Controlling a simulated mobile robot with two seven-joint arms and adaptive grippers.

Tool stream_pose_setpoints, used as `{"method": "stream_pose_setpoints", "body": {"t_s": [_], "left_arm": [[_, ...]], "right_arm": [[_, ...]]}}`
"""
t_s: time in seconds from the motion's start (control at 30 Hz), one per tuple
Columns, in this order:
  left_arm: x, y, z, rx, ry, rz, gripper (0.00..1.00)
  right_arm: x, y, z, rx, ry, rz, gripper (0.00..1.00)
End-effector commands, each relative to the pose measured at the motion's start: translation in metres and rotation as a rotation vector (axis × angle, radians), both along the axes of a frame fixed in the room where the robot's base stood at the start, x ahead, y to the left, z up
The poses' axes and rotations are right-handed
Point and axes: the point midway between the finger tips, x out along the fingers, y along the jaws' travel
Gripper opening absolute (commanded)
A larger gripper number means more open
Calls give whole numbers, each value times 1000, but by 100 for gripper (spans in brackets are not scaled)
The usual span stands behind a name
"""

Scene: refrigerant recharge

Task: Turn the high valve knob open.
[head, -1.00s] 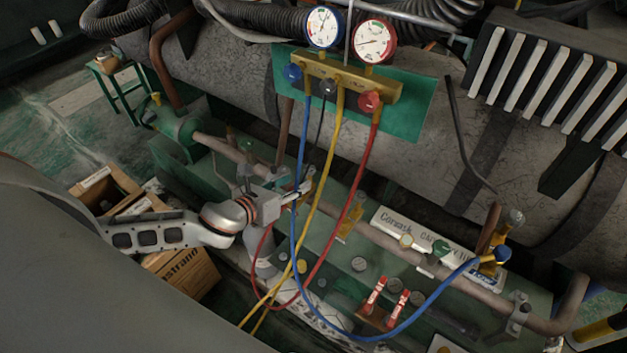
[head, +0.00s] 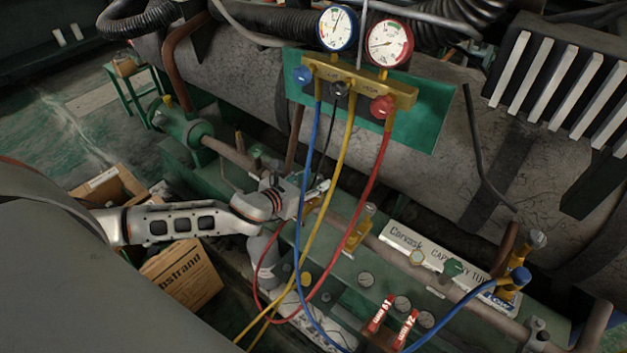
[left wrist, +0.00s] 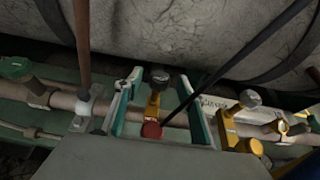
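The manifold (head: 357,80) hangs below two gauges, with a blue knob (head: 303,75) at left, a black knob (head: 339,88) in the middle and a red knob (head: 382,106) at right, on the high side. My left gripper (head: 314,195) is well below and left of the red knob, over the pipework. In the left wrist view its two fingers (left wrist: 160,90) are apart, on either side of a brass valve (left wrist: 153,104) with a dark knob (left wrist: 160,76) and a red cap (left wrist: 152,130). I cannot tell whether they touch it. My right gripper is out of view.
Blue, yellow and red hoses (head: 378,170) hang from the manifold; the yellow and blue ones pass close right of my left gripper. Cardboard boxes (head: 185,275) stand at lower left.

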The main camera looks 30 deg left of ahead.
Motion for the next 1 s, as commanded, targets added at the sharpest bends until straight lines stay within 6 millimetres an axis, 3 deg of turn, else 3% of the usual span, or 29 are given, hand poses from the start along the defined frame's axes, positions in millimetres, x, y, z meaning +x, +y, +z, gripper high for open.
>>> {"method": "stream_pose_setpoints", "body": {"t_s": [0.1,0.27,0.77,1.0], "left_arm": [[0,0,0,0,0,0,40],[0,0,0,-1,0,0,1],[1,-4,7,-6,-5,90,1],[1,-10,9,-7,-3,273,1]], "right_arm": [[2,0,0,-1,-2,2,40],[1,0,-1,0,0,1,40],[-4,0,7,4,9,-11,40],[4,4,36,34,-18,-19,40]]}}
